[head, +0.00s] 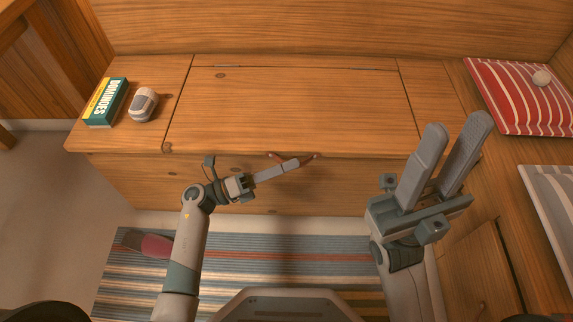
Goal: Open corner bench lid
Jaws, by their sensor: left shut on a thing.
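The wooden bench lid (290,105) lies flat and closed in the bench top, with thin seams on its left and right sides and a hinge line along its back edge. A brown leather pull (312,157) sits at the middle of its front edge. My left gripper (292,165) is at the front edge, shut on the leather pull, which is partly hidden by the fingers. My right gripper (464,132) is open and empty, raised in front of the bench's right part, apart from the lid.
A dominoes box (106,102) and a grey-white rounded object (144,103) stand on the bench top left of the lid. A red striped cushion (510,95) and a pale cushion (552,200) lie on the right. A striped rug (240,245) with a pink item (157,246) covers the floor.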

